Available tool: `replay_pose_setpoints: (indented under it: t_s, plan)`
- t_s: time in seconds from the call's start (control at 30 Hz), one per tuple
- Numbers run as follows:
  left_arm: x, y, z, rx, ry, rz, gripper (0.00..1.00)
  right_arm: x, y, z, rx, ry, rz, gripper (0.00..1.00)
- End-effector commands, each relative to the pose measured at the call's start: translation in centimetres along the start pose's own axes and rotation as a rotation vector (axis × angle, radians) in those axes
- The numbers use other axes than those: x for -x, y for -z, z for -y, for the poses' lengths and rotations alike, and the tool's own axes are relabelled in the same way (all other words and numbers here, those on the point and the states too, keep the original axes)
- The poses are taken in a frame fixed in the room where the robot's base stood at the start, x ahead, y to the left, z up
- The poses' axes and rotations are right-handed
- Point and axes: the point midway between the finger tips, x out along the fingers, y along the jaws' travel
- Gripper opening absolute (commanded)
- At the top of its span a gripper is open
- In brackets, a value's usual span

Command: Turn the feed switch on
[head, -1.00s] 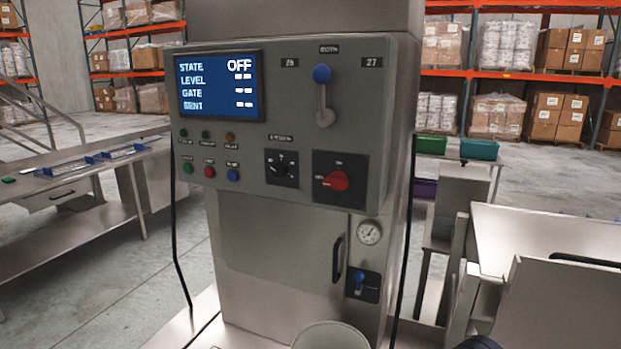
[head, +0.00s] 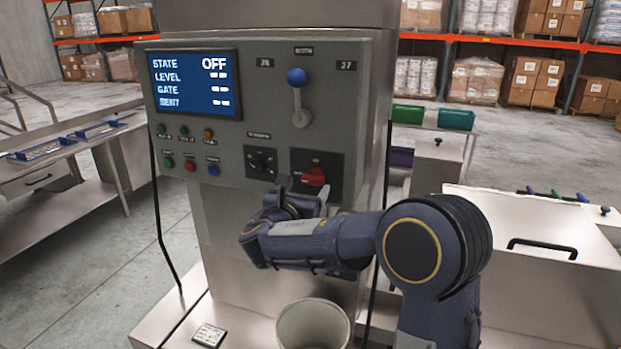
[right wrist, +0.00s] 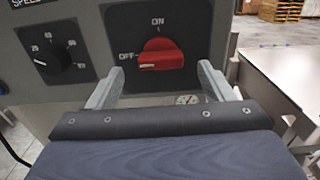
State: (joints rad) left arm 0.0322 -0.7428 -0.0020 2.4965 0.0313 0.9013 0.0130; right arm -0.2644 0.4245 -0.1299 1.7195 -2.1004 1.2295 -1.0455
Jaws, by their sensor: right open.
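The feed switch is a red rotary knob (head: 314,177) on a black plate at the lower right of the grey control panel (head: 228,130). In the right wrist view the red knob (right wrist: 160,55) has its white mark toward OFF at the left, with ON printed above. The display (head: 194,84) reads STATE OFF. My right gripper (head: 304,190) is in front of and just below the knob. In the right wrist view its two fingers (right wrist: 158,85) are open, one on each side below the knob, with nothing between them. My left gripper is not in view.
A black speed dial (head: 262,163) sits left of the switch. A blue-topped lever (head: 297,95) is above it. Small coloured buttons (head: 190,165) are at the panel's lower left. A pale bucket (head: 313,326) stands below my arm. A steel cabinet (head: 535,240) is at the right.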

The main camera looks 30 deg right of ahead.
Motion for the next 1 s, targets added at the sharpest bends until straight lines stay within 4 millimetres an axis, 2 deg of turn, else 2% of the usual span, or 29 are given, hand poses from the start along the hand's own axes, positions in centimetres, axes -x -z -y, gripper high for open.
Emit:
replay_pose_setpoints:
  t_s: [0.1,0.23,0.6,0.93,1.0]
  plan:
    - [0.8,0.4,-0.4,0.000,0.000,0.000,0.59,-1.9,-0.2,0.1,0.000,0.003,-0.002,0.75]
    - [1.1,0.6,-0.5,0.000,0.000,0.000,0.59,-3.3,-0.1,0.1,0.000,0.001,-0.002,0.75]
    - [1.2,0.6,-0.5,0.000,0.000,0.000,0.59,-4.0,0.1,0.1,-0.003,0.000,-0.002,0.75]
    - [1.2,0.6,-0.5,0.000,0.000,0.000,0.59,-4.0,0.1,0.1,-0.003,0.000,-0.003,0.31]
    - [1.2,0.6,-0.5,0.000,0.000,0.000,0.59,-4.0,0.1,0.1,-0.003,0.000,-0.003,0.30]
